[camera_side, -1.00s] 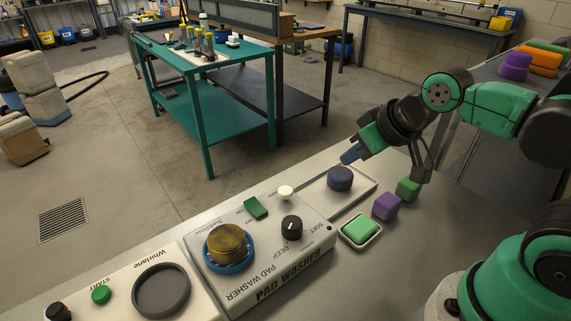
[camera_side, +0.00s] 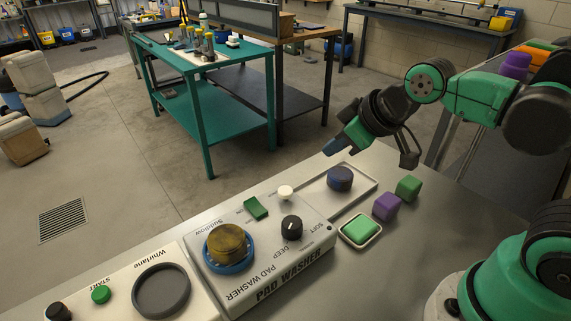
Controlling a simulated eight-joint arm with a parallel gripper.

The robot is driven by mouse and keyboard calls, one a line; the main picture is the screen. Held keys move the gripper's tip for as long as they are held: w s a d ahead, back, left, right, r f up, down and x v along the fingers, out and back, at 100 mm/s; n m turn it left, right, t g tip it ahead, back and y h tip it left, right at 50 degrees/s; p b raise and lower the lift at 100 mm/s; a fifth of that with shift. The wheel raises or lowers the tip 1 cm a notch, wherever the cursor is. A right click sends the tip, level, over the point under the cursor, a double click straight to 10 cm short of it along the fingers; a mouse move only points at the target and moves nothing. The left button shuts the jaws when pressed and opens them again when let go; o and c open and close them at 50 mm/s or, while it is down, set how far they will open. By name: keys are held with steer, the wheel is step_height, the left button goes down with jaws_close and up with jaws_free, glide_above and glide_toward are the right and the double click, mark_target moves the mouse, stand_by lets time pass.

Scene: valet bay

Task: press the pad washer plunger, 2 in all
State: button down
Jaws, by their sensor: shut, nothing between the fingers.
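The pad washer (camera_side: 262,283) is a light grey box on the bench. On its top are a yellow-brown round piece (camera_side: 227,242) in a blue ring (camera_side: 243,265), a green rocker (camera_side: 256,208), a white round button (camera_side: 285,192) and a black knob (camera_side: 291,228) by the words SOFT and DEEP. I cannot tell for sure which part is the plunger.
A grey tray (camera_side: 316,202) holds a dark blue round pad (camera_side: 340,179). A green block sits in a small white dish (camera_side: 345,240). A purple block (camera_side: 386,206) and a green block (camera_side: 408,188) stand to the right. The Whirlane unit (camera_side: 126,297) is at the left. Bare bench lies at front right.

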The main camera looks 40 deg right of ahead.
mark_target(290, 192)
steer(key=w+a+r+n+t+y, duration=0.1)
steer(key=w+a+n, duration=0.3)
steer(key=n, duration=0.4)
steer(key=shift+w+a+r, duration=0.35)
steer(key=shift+w+r, duration=0.15)
steer(key=shift+w, duration=0.05)
steer(key=shift+f, duration=4.45)
steer(key=shift+f, duration=0.15)
steer(key=shift+f, duration=0.25)
steer(key=shift+f, duration=0.7)
steer(key=shift+r, duration=1.15)
